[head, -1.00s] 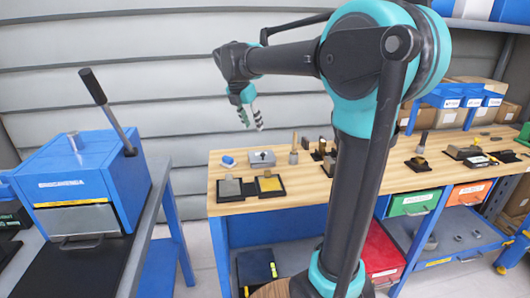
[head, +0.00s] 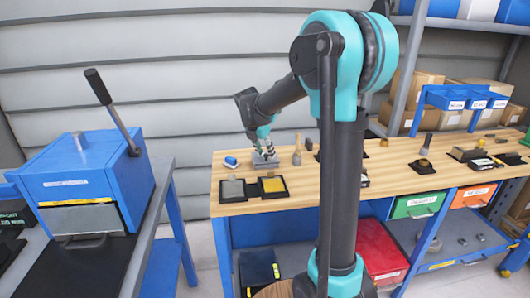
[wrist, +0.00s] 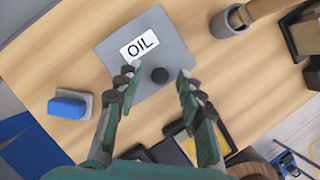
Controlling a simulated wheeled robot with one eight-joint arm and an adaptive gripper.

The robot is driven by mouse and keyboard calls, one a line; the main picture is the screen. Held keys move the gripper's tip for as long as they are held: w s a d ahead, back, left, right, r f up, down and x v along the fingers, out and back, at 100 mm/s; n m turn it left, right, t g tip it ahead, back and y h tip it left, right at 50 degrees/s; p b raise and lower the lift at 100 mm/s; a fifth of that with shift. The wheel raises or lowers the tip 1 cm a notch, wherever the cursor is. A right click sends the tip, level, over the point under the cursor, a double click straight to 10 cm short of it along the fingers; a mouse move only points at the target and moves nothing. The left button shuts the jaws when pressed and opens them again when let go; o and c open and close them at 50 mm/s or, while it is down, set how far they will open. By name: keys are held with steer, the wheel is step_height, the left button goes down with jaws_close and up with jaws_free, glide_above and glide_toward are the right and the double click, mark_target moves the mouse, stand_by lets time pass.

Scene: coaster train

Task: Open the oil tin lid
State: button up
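The oil tin is a flat grey box with a white "OIL" label and a dark round knob on its lid (wrist: 177,50). In the wrist view the lid looks closed, and the knob (wrist: 160,75) lies between my two fingers. In the head view the tin (head: 264,162) stands on the wooden workbench, partly hidden by my gripper. My gripper (wrist: 158,78) is open above the lid, with one finger on each side of the knob and a gap to it. It also shows in the head view (head: 266,150), pointing down at the tin.
A blue-topped block (wrist: 71,105) lies left of the tin. A grey cup with a wooden handle (wrist: 228,22) stands to its right. Two dark trays, one with a grey pad (head: 232,189) and one with a yellow pad (head: 272,186), lie in front of it on the workbench (head: 330,180).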

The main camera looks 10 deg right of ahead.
steer(key=shift+c, duration=0.6)
jaws_close()
steer(key=shift+d, duration=0.1)
